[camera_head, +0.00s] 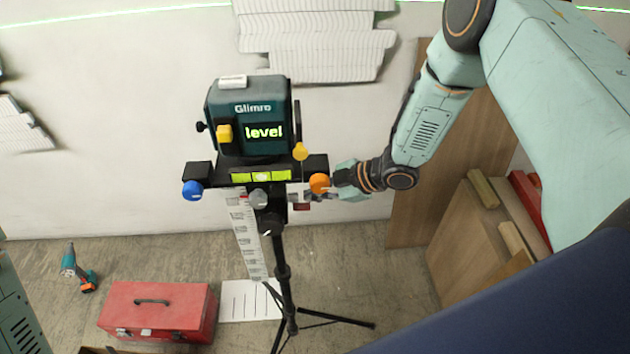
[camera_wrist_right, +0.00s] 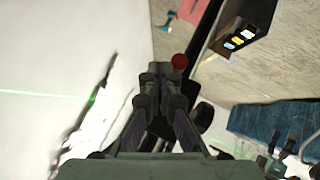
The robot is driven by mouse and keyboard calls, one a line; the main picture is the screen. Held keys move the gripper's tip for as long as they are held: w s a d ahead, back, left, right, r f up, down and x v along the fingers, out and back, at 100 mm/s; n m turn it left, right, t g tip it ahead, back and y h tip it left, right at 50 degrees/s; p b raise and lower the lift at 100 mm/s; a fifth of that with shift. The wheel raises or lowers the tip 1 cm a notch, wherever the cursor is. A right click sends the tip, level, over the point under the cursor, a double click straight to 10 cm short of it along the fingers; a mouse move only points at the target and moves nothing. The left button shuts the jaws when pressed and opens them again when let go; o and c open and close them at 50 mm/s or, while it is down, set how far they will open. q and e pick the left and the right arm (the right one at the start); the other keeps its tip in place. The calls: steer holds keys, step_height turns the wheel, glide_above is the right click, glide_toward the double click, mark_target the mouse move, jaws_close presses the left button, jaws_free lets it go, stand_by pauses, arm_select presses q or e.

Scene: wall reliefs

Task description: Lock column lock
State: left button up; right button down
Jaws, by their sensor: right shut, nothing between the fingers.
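A teal levelling instrument (camera_head: 250,115) with a lit "level" display sits on a black tripod (camera_head: 282,272). A dark red piece (camera_head: 301,206) shows on the column side below the head, partly hidden by my right gripper (camera_head: 318,194); I cannot tell for certain that it is the column lock. In the wrist view a round red knob (camera_wrist_right: 180,62) is just beyond and right of the fingertips of my right gripper (camera_wrist_right: 160,72). Its fingers are shut and empty; I cannot tell whether they touch the knob. My left gripper is out of view.
An orange knob (camera_head: 319,183), a blue knob (camera_head: 193,190) and a grey knob (camera_head: 258,198) surround the tripod head. A white scale (camera_head: 247,235) stands behind the column. A red toolbox (camera_head: 158,310) and a drill (camera_head: 77,267) are on the floor, wooden boards (camera_head: 470,235) at right.

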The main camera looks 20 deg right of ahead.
steer(key=shift+w, duration=0.2)
steer(key=shift+s+r+p, duration=0.1)
steer(key=shift+r+p, duration=0.65)
steer(key=shift+r, duration=0.1)
steer(key=shift+f, duration=0.1)
steer(key=shift+w, duration=0.2)
